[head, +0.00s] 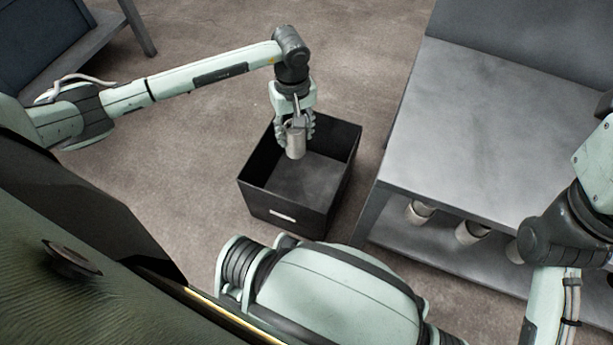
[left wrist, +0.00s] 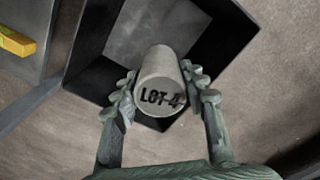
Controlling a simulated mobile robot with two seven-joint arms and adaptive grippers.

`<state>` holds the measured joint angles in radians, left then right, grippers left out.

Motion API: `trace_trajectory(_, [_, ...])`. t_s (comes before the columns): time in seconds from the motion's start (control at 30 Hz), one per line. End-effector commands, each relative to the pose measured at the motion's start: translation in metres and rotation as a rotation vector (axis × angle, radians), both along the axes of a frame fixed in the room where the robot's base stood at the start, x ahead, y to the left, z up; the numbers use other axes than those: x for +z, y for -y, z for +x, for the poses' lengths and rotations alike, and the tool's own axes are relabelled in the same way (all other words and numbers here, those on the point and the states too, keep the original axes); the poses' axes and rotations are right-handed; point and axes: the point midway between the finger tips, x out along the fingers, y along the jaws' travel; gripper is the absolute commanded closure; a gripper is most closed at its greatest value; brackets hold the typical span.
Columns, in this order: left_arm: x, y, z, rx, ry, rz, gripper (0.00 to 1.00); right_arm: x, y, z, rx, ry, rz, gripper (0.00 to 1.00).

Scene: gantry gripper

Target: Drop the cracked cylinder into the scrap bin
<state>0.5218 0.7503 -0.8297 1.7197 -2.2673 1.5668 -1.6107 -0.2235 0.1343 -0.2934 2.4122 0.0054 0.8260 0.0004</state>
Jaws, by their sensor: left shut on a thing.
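My left gripper (head: 295,130) is shut on a grey cylinder (head: 296,142) and holds it over the open black scrap bin (head: 262,208), which stands on the floor. In the left wrist view the cylinder (left wrist: 158,85) sits between the two fingers of the left gripper (left wrist: 160,98). Its near end bears the dark letters "LOT-4". I cannot make out a crack for certain. The bin (left wrist: 222,50) shows behind and below the cylinder, and its visible floor looks empty. My right arm shows at the right edge of the head view, but its gripper is not in view.
A grey metal table (head: 470,130) stands right of the bin, with a gap between. Several pale cylinders (head: 420,212) show on its lower shelf. A yellow object (left wrist: 17,41) shows at the left of the wrist view. Open floor (head: 200,170) lies left of the bin.

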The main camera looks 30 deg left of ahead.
Motion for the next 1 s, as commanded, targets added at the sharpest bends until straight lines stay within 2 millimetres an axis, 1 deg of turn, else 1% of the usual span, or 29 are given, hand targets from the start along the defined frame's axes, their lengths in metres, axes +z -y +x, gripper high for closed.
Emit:
trace_trajectory(0.23, [0.001, 0.0, 0.001, 0.0, 0.002, -0.001, 1.0, 0.001, 0.0, 0.0, -0.001, 0.001, -0.001, 0.51])
trace_trajectory(0.27, [0.001, 0.0, 0.001, 0.0, 0.002, -0.001, 0.55, 0.001, 0.0, 0.0, -0.001, 0.001, -0.001, 0.51])
trace_trajectory(0.43, [0.001, 0.0, 0.001, 0.0, 0.001, 0.0, 0.34, 0.001, 0.0, 0.0, -0.001, 0.002, 0.0, 0.51])
trace_trajectory(0.77, [0.001, 0.0, 0.0, 0.0, -0.001, 0.001, 0.34, 0.0, -0.001, 0.001, 0.001, -0.004, -0.002, 0.51])
trace_trajectory(0.87, [0.01, -0.001, 0.001, 0.0, 0.002, 0.002, 0.34, 0.0, -0.001, 0.001, 0.001, -0.003, -0.002, 0.51])
trace_trajectory(0.97, [0.027, -0.001, 0.001, -0.001, 0.005, 0.001, 0.34, 0.0, 0.0, 0.001, 0.0, -0.002, -0.002, 0.51])
trace_trajectory(1.0, [0.036, -0.001, 0.002, -0.001, 0.005, 0.001, 0.34, 0.0, 0.0, 0.0, 0.0, -0.002, -0.002, 0.51])
